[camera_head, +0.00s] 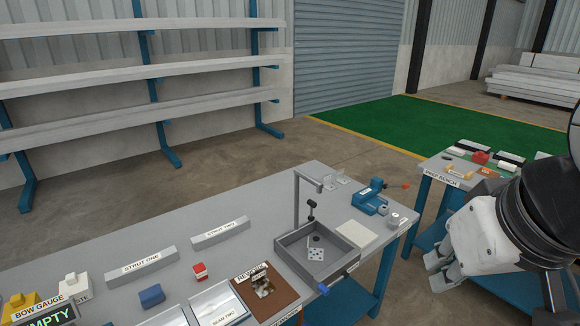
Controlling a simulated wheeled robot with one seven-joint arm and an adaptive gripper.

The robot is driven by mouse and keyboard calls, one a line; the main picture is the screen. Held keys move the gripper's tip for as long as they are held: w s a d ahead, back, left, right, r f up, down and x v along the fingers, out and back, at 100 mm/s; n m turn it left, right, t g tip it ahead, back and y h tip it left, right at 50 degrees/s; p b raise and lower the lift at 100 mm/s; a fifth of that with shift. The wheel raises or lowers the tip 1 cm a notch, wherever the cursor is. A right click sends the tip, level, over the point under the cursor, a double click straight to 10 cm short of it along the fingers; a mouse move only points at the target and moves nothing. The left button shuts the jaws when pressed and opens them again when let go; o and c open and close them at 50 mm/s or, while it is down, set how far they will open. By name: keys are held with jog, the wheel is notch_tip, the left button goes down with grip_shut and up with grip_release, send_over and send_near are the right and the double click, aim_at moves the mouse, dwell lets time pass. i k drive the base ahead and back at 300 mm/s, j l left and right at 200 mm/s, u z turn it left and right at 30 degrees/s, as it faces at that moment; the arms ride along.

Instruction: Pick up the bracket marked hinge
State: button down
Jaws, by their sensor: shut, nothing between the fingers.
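No label reading "hinge" is legible from here. A small pale metal piece with dark holes (316,254) lies in the grey walled tray (289,258) on the near bench. Another metal piece (264,290) lies on a brown board (246,299) left of the tray, partly under a label that I read as "rework". I cannot tell whether either is the hinge bracket. My gripper (436,272) is at the right, shut and empty, to the right of the bench and apart from both pieces.
A thin post with an arm (296,205) rises at the tray. A blue clamp-like tool (371,197) and pale plate (356,235) are right of it. Strut bars (142,265) lie left. A prep bench (438,181) stands beyond my gripper.

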aim_at(313, 255)
jog(key=i+j+z, duration=0.15)
jog(key=j+z, duration=0.2)
jog(key=j, duration=0.25)
jog(key=j+z, duration=0.35)
jog(key=j, duration=0.25)
